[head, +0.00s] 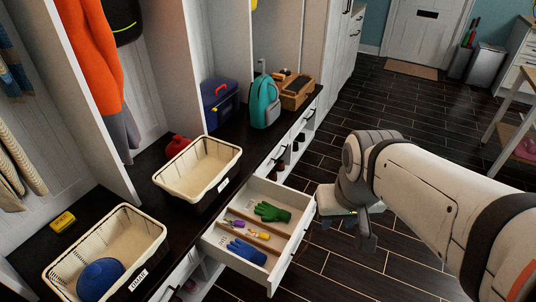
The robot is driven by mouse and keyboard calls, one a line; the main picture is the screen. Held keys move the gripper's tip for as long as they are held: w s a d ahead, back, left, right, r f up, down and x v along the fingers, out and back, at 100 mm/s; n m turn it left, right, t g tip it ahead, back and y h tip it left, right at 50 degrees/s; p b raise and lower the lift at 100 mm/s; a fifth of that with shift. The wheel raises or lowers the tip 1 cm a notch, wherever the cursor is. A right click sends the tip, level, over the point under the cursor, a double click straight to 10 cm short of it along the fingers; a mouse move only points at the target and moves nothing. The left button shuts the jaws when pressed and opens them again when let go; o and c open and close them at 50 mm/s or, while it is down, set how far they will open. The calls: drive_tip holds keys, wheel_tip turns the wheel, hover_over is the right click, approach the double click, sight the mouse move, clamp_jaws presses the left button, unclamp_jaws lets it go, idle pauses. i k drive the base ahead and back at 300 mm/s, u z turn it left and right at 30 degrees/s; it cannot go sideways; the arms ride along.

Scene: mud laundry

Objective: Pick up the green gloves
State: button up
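The green gloves (272,211) lie in the back compartment of the pulled-out white drawer (302,226), near the wooden divider. My gripper (346,222) is to the right of the drawer, beyond its front panel and apart from the gloves. Its fingers look spread, and I see nothing held between them. A pair of blue gloves (246,250) lies in the front compartment of the same drawer.
Small colourful items (246,230) lie in the drawer's middle compartment. On the dark bench stand two cream baskets, one empty (197,170) and one (70,262) holding a blue ball-like object (101,279). A teal backpack (265,102) stands farther back. The dark floor (330,265) right of the drawer is clear.

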sight(269, 212)
drive_tip(key=z, duration=1.1)
drive_tip(key=i, duration=1.65)
drive_tip(key=u, duration=1.4)
